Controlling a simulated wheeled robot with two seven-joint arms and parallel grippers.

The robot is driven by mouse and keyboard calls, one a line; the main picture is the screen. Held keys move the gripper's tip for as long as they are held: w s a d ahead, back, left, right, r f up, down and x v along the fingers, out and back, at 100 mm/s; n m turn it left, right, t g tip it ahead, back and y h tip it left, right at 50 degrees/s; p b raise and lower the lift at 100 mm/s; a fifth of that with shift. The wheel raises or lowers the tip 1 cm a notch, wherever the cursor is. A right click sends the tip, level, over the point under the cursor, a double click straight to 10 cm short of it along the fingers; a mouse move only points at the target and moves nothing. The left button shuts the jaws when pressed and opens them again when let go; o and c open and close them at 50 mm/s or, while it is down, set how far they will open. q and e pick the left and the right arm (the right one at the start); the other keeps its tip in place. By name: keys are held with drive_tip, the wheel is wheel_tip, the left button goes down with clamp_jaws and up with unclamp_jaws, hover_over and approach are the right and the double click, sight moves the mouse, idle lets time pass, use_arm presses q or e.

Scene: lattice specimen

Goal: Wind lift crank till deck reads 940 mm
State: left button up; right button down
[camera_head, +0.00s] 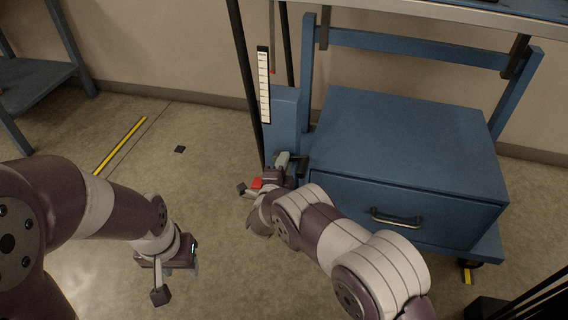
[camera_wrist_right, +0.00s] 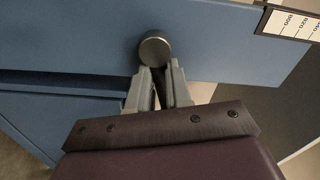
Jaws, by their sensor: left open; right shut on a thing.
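The lift column (camera_head: 286,112) is blue and stands left of the drawer cabinet. A white scale strip (camera_head: 264,88) is fixed on it; its marks are too small to read in the head view. Part of the scale (camera_wrist_right: 292,22) shows in the right wrist view. The deck (camera_head: 440,10) shows as an edge at the top. My right gripper (camera_wrist_right: 160,72) is shut on the crank's round dark knob (camera_wrist_right: 154,48), low in front of the column. The rest of the crank is mostly hidden. My left gripper (camera_head: 178,278) is open and empty above the floor.
A blue cabinet (camera_head: 410,130) with a drawer handle stands under the deck, close right of my right arm. A blue shelf (camera_head: 35,80) is at the far left. Floor between shelf and column is clear, with yellow tape (camera_head: 120,145) and a small dark square (camera_head: 180,149).

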drive_tip(key=shift+w+a+f+m+b, duration=0.15)
drive_tip(key=shift+a+f+m+b, duration=0.3)
drive_tip(key=shift+m+b, duration=2.45)
drive_tip(key=shift+w+a+f+m+b, duration=0.4)
drive_tip(key=shift+m+b, duration=1.05)
drive_tip(key=shift+m, duration=2.8)
drive_tip(key=shift+s+a+f+m+b, duration=0.15)
drive_tip(key=shift+a+m+b, duration=0.5)
drive_tip(key=shift+m+b, duration=2.25)
drive_tip(key=shift+w+m+p, duration=0.15)
drive_tip(key=shift+m+p, duration=0.5)
drive_tip(key=shift+m, duration=0.2)
drive_tip(key=c, duration=0.9)
unclamp_jaws()
drive_tip(key=shift+r, duration=0.1)
drive_tip(key=p+v, duration=0.2)
drive_tip(key=v, duration=0.2)
drive_tip(key=p+v, duration=0.2)
drive_tip(key=v, duration=0.2)
drive_tip(key=p+v, duration=0.2)
drive_tip(key=v, duration=0.2)
drive_tip(key=shift+s+f, duration=0.25)
drive_tip(key=shift+s, duration=0.2)
